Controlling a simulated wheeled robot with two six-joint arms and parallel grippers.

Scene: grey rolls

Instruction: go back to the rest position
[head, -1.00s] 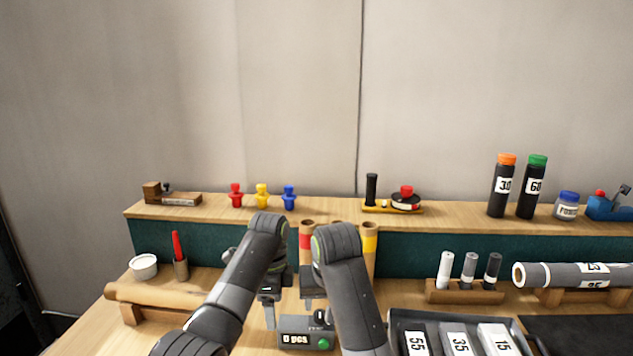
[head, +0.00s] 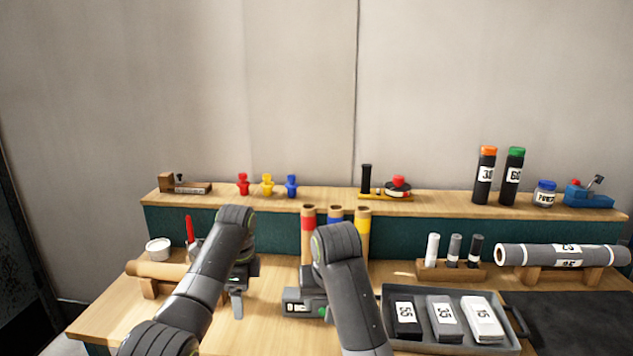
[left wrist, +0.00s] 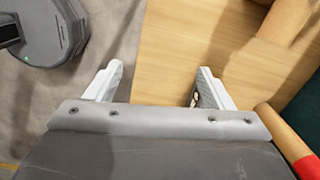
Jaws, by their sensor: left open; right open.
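My left gripper (head: 238,303) is over the left part of the wooden table (head: 262,325), right of the brown roll on its stand. In the left wrist view its two fingers (left wrist: 160,82) are spread with nothing between them. The table edge and the grey floor show below them. My right arm reaches in at the middle. Only a dark part of my right gripper (head: 308,277) shows beside the arm, by the small display box (head: 294,305); its fingers are hidden.
A tray (head: 455,348) with labelled blocks lies right of my right arm. Cardboard tubes (head: 364,240) stand behind it. A grey roll (head: 565,255) rests on a stand at the right. Bottles (head: 484,180) and coloured pegs (head: 267,187) stand on the back shelf.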

